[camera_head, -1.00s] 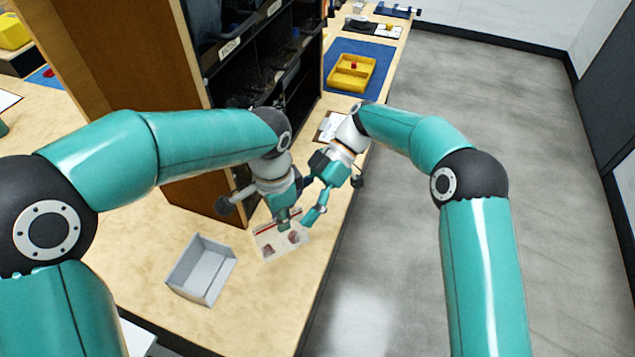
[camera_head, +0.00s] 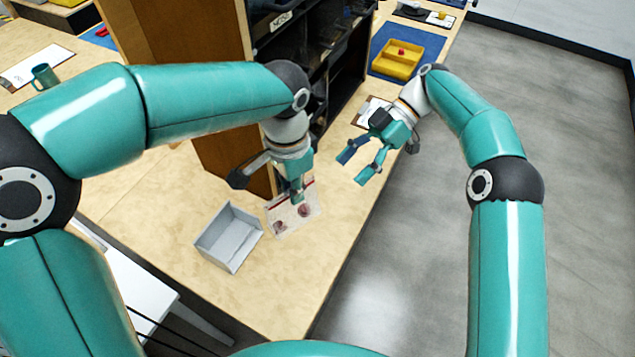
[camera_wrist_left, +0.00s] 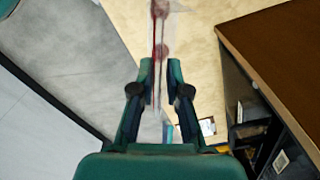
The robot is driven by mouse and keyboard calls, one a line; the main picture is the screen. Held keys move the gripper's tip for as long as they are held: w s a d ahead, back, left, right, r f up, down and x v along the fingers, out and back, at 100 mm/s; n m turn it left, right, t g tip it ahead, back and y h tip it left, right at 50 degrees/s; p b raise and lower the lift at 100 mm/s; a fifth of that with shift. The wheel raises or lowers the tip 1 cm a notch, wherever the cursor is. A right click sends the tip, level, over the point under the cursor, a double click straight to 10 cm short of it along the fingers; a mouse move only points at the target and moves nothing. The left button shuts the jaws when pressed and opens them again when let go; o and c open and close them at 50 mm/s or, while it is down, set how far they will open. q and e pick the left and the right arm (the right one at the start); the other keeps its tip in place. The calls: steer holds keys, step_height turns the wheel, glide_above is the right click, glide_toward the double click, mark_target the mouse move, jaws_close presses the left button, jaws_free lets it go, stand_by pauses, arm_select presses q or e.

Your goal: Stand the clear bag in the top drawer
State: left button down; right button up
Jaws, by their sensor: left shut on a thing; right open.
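The clear bag (camera_head: 293,214), see-through with a red line and dark red round items inside, hangs from my left gripper (camera_head: 297,197) over the table, right of a grey open box. My left gripper is shut on the bag's top edge. In the left wrist view the bag (camera_wrist_left: 161,45) shows edge-on between the fingertips (camera_wrist_left: 160,68). My right gripper (camera_head: 353,169) is open and empty, to the right of the bag and apart from it. I cannot make out a top drawer for certain; the grey box (camera_head: 229,238) looks drawer-like and empty.
A brown-sided cabinet with dark shelves (camera_head: 335,45) stands behind the left gripper. A clipboard (camera_head: 372,112) and a yellow tray (camera_head: 398,58) lie further back. A cup (camera_head: 45,76) stands at the left. The table front (camera_head: 265,300) is clear.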

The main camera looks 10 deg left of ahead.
mark_target(305, 203)
arm_select(q)
steer(key=shift+a+r, duration=0.15)
steer(key=shift+s, duration=0.1)
arm_select(e)
steer(key=shift+n+t+y, duration=0.4)
steer(key=shift+n+t, duration=0.1)
steer(key=shift+n, duration=0.4)
steer(key=x, duration=0.4)
steer(key=r+x, duration=0.1)
steer(key=x, duration=0.3)
steer(key=s+a+r+x, duration=0.1)
steer(key=x, duration=0.3)
steer(key=shift+s+a+f, duration=0.1)
steer(key=shift+s+a, duration=0.05)
steer(key=shift+s, duration=0.1)
steer(key=c, duration=1.1)
steer(key=shift+c, duration=0.4)
